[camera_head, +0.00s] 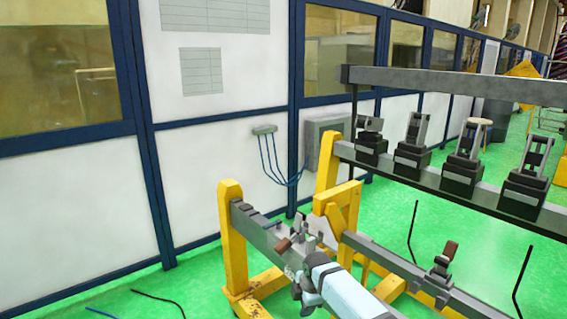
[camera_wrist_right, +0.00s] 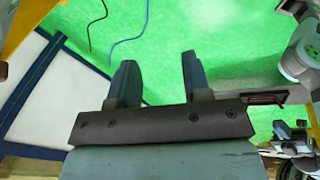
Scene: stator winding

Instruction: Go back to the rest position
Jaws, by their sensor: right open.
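My right gripper (camera_head: 308,280) is low in the middle of the head view, at the end of my pale blue arm, beside the grey rail of a yellow frame. Its fingers are hard to make out there. In the right wrist view its two dark fingers (camera_wrist_right: 160,70) stand apart with only green floor between them, so it is open and empty. My left gripper is not in view.
A yellow frame (camera_head: 233,250) with grey rails and small brown-tipped clamps (camera_head: 450,250) stands around my right arm. Several black fixtures (camera_head: 462,165) line a rail at the right. White wall panels (camera_head: 205,130) border the left. Loose cables (camera_head: 158,297) lie on open green floor.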

